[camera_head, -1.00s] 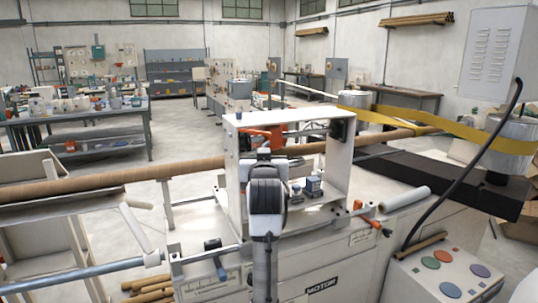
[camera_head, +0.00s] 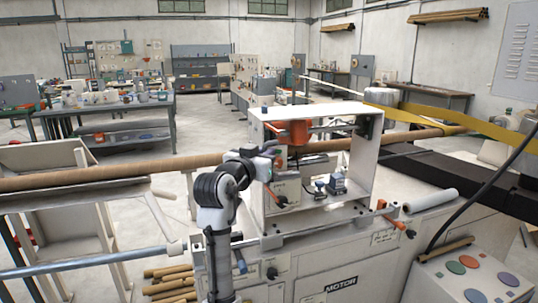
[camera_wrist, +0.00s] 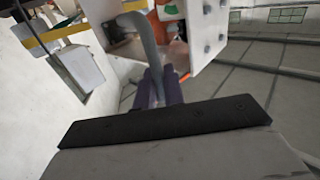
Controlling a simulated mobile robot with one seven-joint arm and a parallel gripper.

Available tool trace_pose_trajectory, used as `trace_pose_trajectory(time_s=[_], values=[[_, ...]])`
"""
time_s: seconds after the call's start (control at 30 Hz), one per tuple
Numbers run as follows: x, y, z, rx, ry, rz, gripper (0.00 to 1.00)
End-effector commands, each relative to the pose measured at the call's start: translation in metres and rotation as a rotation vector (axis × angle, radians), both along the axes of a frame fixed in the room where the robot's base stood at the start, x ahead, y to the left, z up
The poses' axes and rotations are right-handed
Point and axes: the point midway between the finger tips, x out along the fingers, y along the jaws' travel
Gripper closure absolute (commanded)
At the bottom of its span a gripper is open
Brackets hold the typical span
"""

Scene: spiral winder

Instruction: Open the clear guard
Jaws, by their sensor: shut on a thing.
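The white box-shaped housing (camera_head: 257,125) of the winder stands in the middle of the head view, and I see into its front. The guard's clear pane cannot be made out in either view. My gripper (camera_head: 270,163) is at the housing's left front edge, partly hidden by my own wrist. In the wrist view my gripper (camera_wrist: 158,85) has its dark purple fingers shut on a grey curved bar (camera_wrist: 150,40), which looks like the guard's handle. The white housing (camera_wrist: 205,45) is just beyond and to the right there.
Orange-handled levers (camera_head: 400,228) stick out at the housing's front right. A button panel (camera_head: 465,270) stands front right. The floor left of the housing has some free room.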

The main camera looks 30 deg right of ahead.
Motion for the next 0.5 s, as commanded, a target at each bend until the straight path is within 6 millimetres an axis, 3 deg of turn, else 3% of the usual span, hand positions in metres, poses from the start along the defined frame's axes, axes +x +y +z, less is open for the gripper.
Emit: trace_pose_trajectory(time_s=[0.47,0.5], values=[[0.0021,0.0021,0.0001,-0.001,0.002,0.004,1.00],[0.0021,0.0021,0.0001,-0.001,0.002,0.004,0.88]])
